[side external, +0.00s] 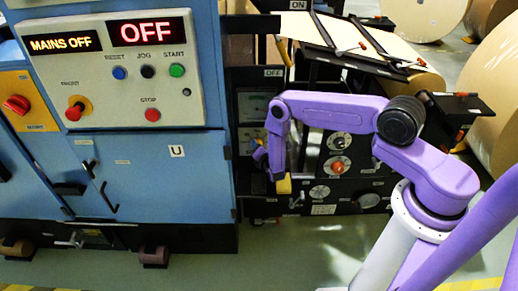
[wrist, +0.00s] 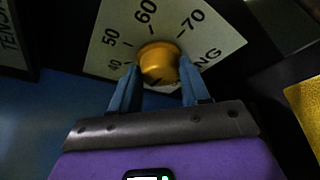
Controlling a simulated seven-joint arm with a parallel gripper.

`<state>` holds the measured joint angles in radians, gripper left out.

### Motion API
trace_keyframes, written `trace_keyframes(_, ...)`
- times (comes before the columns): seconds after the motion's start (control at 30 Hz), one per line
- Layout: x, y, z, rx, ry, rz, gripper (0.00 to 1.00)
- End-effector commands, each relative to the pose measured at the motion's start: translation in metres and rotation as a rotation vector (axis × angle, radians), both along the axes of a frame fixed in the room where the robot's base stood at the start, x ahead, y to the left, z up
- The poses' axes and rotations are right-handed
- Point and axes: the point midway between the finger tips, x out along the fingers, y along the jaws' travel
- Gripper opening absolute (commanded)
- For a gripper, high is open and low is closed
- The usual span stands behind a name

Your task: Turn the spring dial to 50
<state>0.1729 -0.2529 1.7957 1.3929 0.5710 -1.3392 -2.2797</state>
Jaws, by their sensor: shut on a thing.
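The spring dial is a round gold knob (wrist: 159,62) in the wrist view. It sits on a pale scale plate (wrist: 110,38) that reads 40, 50, 60 and 70, with the letters NG showing at the right. The two blue fingers of my gripper (wrist: 159,74) are on either side of the knob and shut on it. A short dark mark shows at the knob's lower edge, but I cannot tell which number the dial points to.
A blue cabinet (side external: 150,170) with lit signs MAINS OFF and OFF stands left of my gripper. A panel with round dials (side external: 338,141) is behind my arm. A yellow block (side external: 283,186) shows just below my gripper. Large kraft rolls (side external: 495,95) stand at the right.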

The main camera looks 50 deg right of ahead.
Motion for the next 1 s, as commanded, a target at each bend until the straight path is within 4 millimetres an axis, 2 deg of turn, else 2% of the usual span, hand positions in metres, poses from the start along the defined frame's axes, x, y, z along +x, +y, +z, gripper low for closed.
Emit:
trace_keyframes(0.27,-0.0012,-0.0003,-0.0016,0.081,-0.080,0.001,0.16)
trace_keyframes(1.0,-0.0021,-0.0016,-0.0061,0.477,-0.475,0.000,0.16)
